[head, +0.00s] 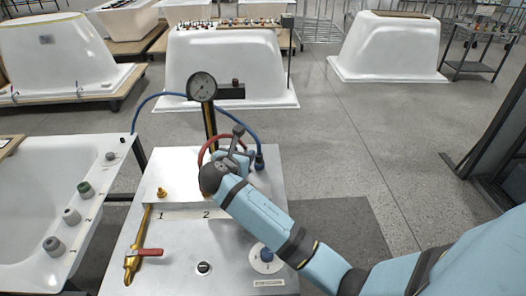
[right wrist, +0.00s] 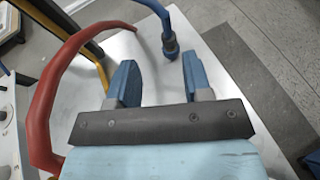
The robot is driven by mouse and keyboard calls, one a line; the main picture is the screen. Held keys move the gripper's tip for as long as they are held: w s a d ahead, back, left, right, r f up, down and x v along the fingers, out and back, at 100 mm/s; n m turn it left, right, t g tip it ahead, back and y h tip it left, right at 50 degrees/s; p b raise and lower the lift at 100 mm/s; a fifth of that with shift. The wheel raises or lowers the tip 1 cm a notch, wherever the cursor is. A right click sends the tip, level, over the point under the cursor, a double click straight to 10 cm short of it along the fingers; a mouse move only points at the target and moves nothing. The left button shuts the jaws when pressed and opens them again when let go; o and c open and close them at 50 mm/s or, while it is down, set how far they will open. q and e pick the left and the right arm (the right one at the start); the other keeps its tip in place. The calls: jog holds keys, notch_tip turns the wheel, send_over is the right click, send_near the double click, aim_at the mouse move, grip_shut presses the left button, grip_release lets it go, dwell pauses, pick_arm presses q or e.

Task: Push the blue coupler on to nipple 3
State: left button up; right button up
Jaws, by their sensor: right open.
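The blue coupler (head: 259,161) hangs at the end of the blue hose, above the right back part of the metal bench top (head: 180,245). In the right wrist view the coupler (right wrist: 170,46) is beyond the fingertips, in line with the gap between them and not gripped. My right gripper (head: 239,152) is open; its two blue fingers (right wrist: 158,72) show empty. A brass nipple (head: 162,192) stands by label 1. Label 2 shows beside my right arm. Nipple 3 is not seen; my arm covers that part of the bench. My left gripper is not in view.
A red hose (right wrist: 48,90) arcs close to my right gripper. A gauge (head: 202,87) stands on a post behind. A white tub (head: 45,190) adjoins at left.

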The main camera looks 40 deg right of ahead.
aim_at(258, 144)
jog(key=shift+s+f+x, duration=0.1)
jog(key=shift+x, duration=2.15)
jog(key=shift+s+f+x, duration=0.1)
jog(key=shift+x, duration=2.15)
jog(key=shift+s+f+x, duration=0.1)
jog(key=shift+s+x, duration=0.05)
jog(key=shift+x, duration=2.15)
jog(key=shift+d, duration=0.1)
jog(key=shift+r, duration=0.1)
jog(key=shift+c, duration=0.4)
grip_shut()
